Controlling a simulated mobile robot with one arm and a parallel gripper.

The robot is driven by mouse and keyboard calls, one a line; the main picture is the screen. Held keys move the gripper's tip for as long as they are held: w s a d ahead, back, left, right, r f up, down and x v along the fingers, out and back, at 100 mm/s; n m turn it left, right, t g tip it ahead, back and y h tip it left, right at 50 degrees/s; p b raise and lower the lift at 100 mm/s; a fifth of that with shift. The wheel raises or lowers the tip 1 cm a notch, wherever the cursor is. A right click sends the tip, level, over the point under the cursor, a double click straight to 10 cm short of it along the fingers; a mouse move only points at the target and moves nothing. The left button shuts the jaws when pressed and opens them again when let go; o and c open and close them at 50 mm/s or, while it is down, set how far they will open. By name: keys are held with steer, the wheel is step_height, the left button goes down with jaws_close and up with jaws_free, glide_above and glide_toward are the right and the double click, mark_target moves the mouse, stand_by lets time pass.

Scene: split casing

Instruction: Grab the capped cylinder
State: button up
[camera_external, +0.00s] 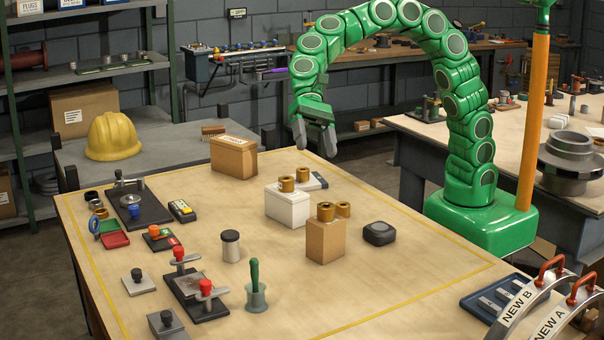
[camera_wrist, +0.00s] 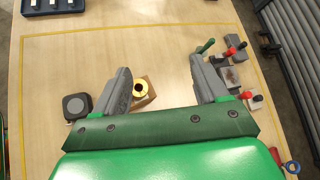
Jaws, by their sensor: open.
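The capped cylinder (camera_external: 231,248), a short grey cylinder with a dark cap, stands upright on the table left of the middle in the external view. I cannot make it out in the wrist view, where my gripper covers part of the table. My gripper (camera_external: 314,138) hangs high above the far part of the table, well apart from the cylinder and up to its right in the picture. Its two grey fingers are spread with nothing between them, as the wrist view also shows (camera_wrist: 160,72).
A cardboard box (camera_external: 325,242) and a white box (camera_external: 287,207), with brass rings, stand right of the cylinder. A green-handled tool in a cup (camera_external: 256,297) and a red-knobbed clamp fixture (camera_external: 200,297) are nearer the front. A black rounded case (camera_external: 379,234) lies right. Bare tabletop surrounds the cylinder.

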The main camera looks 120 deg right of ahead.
steer(key=w+d+f+m+t, duration=0.4)
steer(key=w+d+m, duration=0.5)
steer(key=w+d, duration=0.45)
glide_toward(231, 244)
steer(key=shift+w+d+f, duration=0.15)
steer(key=shift+f, duration=0.8)
steer(key=shift+w+f+t, duration=0.2)
steer(key=shift+f+t, duration=0.1)
steer(key=shift+f, duration=0.05)
steer(key=shift+x, duration=3.7)
steer(key=shift+s+f, duration=0.1)
steer(key=shift+s, duration=0.05)
steer(key=shift+c, duration=0.2)
steer(key=c, duration=1.1)
